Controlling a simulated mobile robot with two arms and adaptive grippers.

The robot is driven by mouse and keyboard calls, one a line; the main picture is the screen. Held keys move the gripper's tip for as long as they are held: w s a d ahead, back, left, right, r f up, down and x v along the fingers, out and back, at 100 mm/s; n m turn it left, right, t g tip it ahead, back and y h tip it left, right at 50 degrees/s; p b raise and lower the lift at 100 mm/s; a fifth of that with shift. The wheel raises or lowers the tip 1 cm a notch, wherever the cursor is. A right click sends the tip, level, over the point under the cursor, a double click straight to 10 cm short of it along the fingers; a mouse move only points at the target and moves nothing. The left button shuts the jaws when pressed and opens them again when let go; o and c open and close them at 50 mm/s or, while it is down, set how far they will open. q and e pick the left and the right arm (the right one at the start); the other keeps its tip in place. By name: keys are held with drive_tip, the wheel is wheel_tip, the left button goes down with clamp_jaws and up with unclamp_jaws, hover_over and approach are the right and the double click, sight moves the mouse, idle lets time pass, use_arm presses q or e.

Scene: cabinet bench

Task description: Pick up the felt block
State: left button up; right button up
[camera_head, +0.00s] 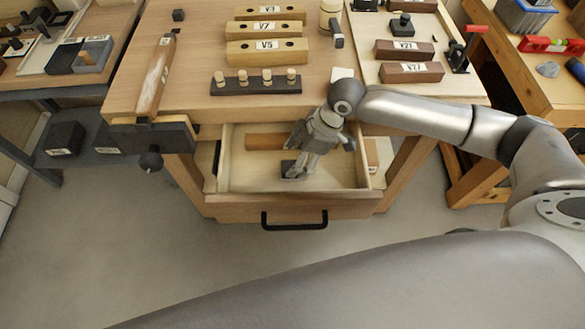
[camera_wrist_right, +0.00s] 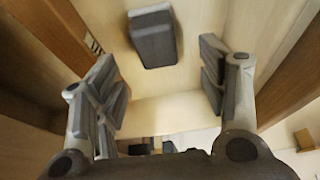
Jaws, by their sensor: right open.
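A dark grey block, which looks like the felt block (camera_wrist_right: 153,38), lies on the pale floor of the open drawer (camera_head: 340,184). In the head view only a dark part of it (camera_head: 287,167) shows beside my right gripper (camera_head: 297,172), which hides the rest. My right gripper reaches down into the drawer. In the wrist view its two fingers (camera_wrist_right: 165,85) are spread wide and empty, and the block shows beyond them, between their lines. I cannot tell how high the fingertips are above the drawer floor. My left gripper is not in view.
A brown wooden block (camera_head: 265,142) lies in the back of the drawer. The drawer front has a black handle (camera_head: 294,221). On the bench above stand a pegged dark rail (camera_head: 256,84) and several labelled wooden blocks (camera_head: 266,51). A vise (camera_head: 150,138) is at the left edge.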

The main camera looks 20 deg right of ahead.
drive_tip(key=x, duration=0.5)
drive_tip(key=shift+d+f, duration=0.25)
drive_tip(key=c, duration=1.1)
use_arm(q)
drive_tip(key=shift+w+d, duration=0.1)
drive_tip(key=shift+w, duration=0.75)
use_arm(e)
drive_tip(key=shift+r, duration=0.1)
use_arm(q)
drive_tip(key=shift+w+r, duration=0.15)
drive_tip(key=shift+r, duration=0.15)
use_arm(e)
wheel_tip(320, 180, up, 10)
